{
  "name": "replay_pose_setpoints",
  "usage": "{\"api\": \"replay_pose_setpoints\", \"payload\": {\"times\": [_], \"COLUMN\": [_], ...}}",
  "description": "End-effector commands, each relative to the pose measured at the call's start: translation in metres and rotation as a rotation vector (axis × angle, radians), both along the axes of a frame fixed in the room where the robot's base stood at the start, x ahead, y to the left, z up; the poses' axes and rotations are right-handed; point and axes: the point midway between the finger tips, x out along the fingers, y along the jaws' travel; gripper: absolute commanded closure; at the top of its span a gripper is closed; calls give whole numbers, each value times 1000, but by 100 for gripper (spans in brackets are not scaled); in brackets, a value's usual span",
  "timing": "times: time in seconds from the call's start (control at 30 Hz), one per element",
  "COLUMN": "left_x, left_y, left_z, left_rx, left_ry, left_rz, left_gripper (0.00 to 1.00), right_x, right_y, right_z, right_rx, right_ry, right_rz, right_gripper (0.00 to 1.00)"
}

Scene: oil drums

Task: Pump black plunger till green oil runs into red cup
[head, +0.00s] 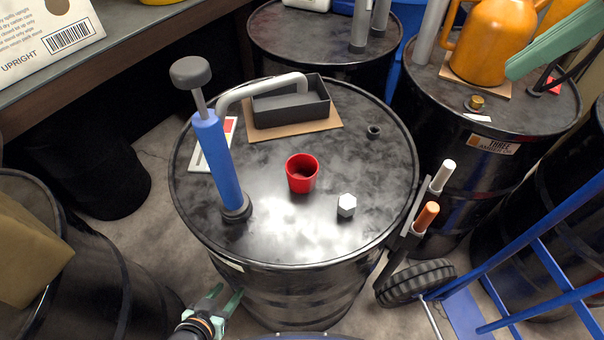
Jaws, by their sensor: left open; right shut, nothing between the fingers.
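A blue hand pump (219,160) stands on the middle black drum (270,240), leaning left in the picture. Its dark plunger knob (190,72) is up, with the grey rod showing. Its white spout (262,84) arches right and ends over a dark grey tray (291,112). The red cup (301,173) stands upright on the drum lid, apart from the spout end. No green oil shows. My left gripper (222,298) is open and empty, low beside the drum's front left.
A white hex cap (346,205) lies on the lid. The tray sits on cardboard (325,125). A blue hand truck (540,265) stands at right. Another drum holds an orange jug (490,40). A card box (25,250) is at left. The lid's front is clear.

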Motion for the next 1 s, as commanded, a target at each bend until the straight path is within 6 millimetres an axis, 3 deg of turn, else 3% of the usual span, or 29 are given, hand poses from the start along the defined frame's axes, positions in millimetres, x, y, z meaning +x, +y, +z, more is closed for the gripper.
{"api": "replay_pose_setpoints", "payload": {"times": [1.0], "left_x": [-1], "left_y": [-1], "left_z": [-57], "left_rx": [-1], "left_ry": [5], "left_rz": [-2], "left_gripper": [50], "right_x": [0], "right_y": [0], "right_z": [-74], "right_rx": [-1], "right_ry": [0], "right_rz": [0], "right_gripper": [100]}}
